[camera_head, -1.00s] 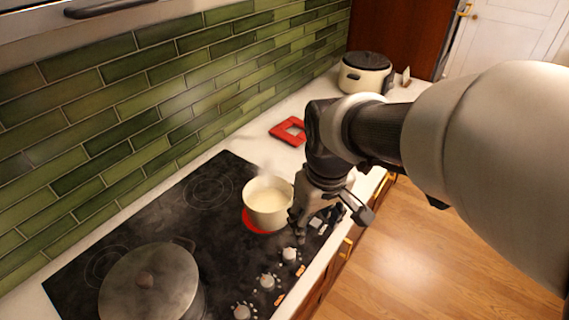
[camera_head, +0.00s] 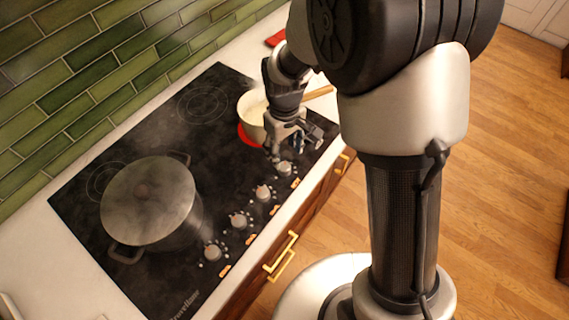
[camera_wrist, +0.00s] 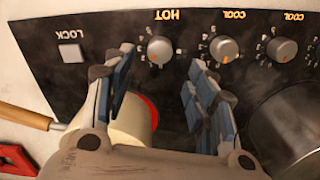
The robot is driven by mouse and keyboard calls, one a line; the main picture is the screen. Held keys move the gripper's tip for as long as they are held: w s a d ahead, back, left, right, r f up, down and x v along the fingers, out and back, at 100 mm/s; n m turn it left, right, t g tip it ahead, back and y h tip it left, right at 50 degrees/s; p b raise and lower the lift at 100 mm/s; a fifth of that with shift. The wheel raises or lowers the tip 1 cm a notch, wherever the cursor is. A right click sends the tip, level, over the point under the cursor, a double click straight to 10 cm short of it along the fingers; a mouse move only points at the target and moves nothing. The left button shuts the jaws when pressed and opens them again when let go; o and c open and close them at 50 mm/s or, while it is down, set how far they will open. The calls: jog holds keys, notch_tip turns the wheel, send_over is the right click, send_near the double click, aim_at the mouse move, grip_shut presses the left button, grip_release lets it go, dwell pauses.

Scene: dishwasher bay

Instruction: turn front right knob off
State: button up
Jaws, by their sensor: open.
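The hot knob (camera_head: 285,168) is round and silver, at the far end of the row on the black cooktop's (camera_head: 200,135) front edge. In the wrist view the same knob (camera_wrist: 160,50) sits under a lit HOT sign, beyond and between my fingertips, apart from them. My gripper (camera_head: 290,150) is open and empty, just above the cooktop beside this knob. A cream pot (camera_head: 252,126) with pale contents stands on a red-glowing burner (camera_head: 246,138) close behind my gripper. The wrist view shows two more knobs (camera_wrist: 225,49) (camera_wrist: 282,49) marked COOL.
A large lidded pot (camera_head: 148,205) stands at the near left of the cooktop, steaming. A LOCK button (camera_wrist: 70,53) lies beside the hot knob. A wooden handle (camera_head: 318,92) extends from the cream pot. A red trivet (camera_wrist: 14,160) lies on the counter.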

aim_at(284, 166)
notch_tip(284, 166, down, 8)
jog(key=shift+r+b, duration=0.25)
jog(key=shift+b, duration=0.5)
jog(key=shift+c, duration=0.2)
jog(key=c, duration=1)
jog(key=shift+c, duration=0.2)
jog(key=shift+n, duration=0.4)
jog(key=n, duration=0.5)
jog(key=shift+p, duration=0.3)
jog(key=n, duration=0.6)
